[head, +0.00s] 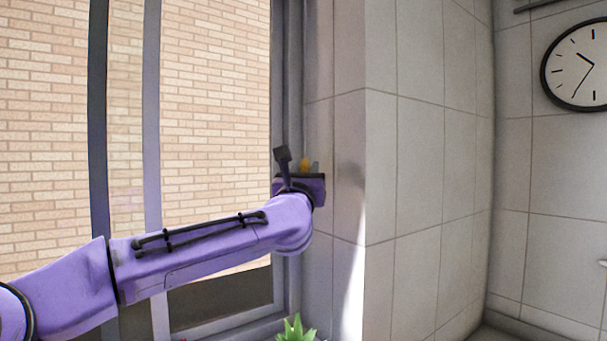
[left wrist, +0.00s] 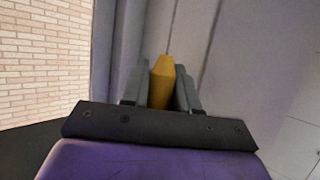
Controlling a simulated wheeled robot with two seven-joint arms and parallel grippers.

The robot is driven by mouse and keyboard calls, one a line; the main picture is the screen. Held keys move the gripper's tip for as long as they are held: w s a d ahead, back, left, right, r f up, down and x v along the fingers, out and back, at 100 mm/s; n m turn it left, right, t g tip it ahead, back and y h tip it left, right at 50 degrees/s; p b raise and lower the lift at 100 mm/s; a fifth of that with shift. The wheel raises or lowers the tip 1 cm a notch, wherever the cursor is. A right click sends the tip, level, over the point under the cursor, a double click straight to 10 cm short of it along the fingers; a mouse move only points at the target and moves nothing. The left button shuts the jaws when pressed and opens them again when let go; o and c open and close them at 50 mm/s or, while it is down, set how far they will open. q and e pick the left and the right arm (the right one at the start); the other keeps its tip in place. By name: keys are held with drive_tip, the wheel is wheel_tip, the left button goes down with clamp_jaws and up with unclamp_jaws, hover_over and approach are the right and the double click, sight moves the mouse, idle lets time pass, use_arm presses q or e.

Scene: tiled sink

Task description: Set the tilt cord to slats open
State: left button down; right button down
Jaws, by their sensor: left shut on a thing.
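My left gripper (head: 309,167) is at the right side of the window frame, close to the tiled wall. In the left wrist view its two grey fingers (left wrist: 160,85) are shut on a small yellow-orange piece (left wrist: 162,80), which seems to be the end of the tilt cord. The piece also shows as a small orange spot in the head view (head: 304,164). No cord line above it and no blind slats can be made out. My right gripper is not in view.
The window (head: 215,110) looks onto a brick wall. A tiled wall corner (head: 365,150) juts out just right of the gripper. A green plant (head: 296,330) stands below it. A round clock (head: 577,66) hangs at the far right.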

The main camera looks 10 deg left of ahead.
use_arm(q)
drive_tip(key=shift+w+f, duration=0.1)
drive_tip(key=shift+f, duration=0.3)
drive_tip(key=c, duration=1.1)
unclamp_jaws()
drive_tip(key=shift+o, duration=0.8)
drive_tip(key=shift+w, duration=0.1)
drive_tip(key=b+v, duration=0.6)
drive_tip(key=v, duration=0.4)
drive_tip(key=shift+a+f, duration=0.1)
drive_tip(key=shift+f, duration=0.1)
